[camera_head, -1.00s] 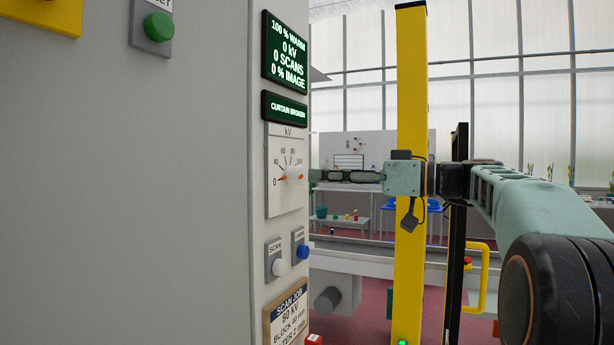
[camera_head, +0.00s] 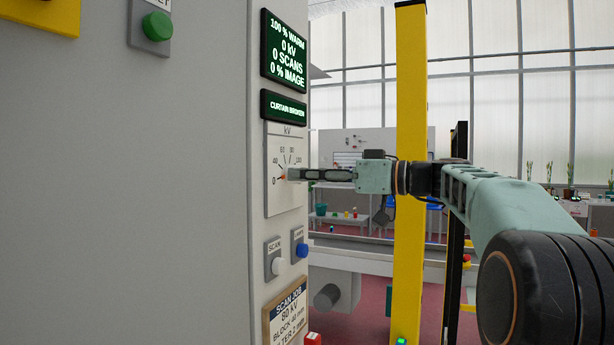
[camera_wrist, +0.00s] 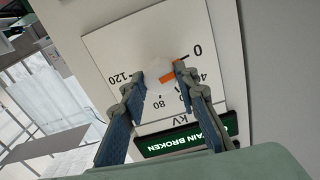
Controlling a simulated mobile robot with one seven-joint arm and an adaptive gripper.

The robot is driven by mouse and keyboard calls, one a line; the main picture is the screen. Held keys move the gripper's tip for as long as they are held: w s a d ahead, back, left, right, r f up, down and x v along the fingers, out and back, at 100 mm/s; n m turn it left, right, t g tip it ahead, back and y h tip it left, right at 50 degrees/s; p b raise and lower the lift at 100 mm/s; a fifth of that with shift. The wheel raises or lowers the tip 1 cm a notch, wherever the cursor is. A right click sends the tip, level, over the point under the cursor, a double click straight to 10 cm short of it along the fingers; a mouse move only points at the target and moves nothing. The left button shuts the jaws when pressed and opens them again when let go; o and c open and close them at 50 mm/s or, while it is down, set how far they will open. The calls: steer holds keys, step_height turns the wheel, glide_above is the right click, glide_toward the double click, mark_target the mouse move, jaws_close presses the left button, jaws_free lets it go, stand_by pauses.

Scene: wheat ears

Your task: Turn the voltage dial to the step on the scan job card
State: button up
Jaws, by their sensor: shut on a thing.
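The voltage dial plate (camera_head: 284,203) is on the grey cabinet face, with marks from 0 upward. My gripper (camera_head: 291,174) reaches in from the right, its fingertips at the dial. In the wrist view, the two fingers of my gripper (camera_wrist: 158,76) are shut around the pale round knob (camera_wrist: 158,66). An orange pointer (camera_wrist: 167,77) shows by the knob, on the side toward the 0 mark.
The display (camera_head: 285,48) reads 100 % warm, 0 kV, 0 scans. A sign (camera_head: 284,107) reads curtain broken. A white SCAN button (camera_head: 278,267) and a blue button (camera_head: 302,250) sit below the dial. A yellow post (camera_head: 410,270) stands right of the cabinet.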

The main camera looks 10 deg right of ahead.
steer(key=shift+c, duration=0.5)
steer(key=shift+m, duration=0.4)
steer(key=shift+c, duration=0.2)
steer(key=shift+m+p, duration=6.25)
steer(key=shift+m, duration=5.15)
steer(key=o, duration=1.2)
steer(key=shift+c, duration=0.2)
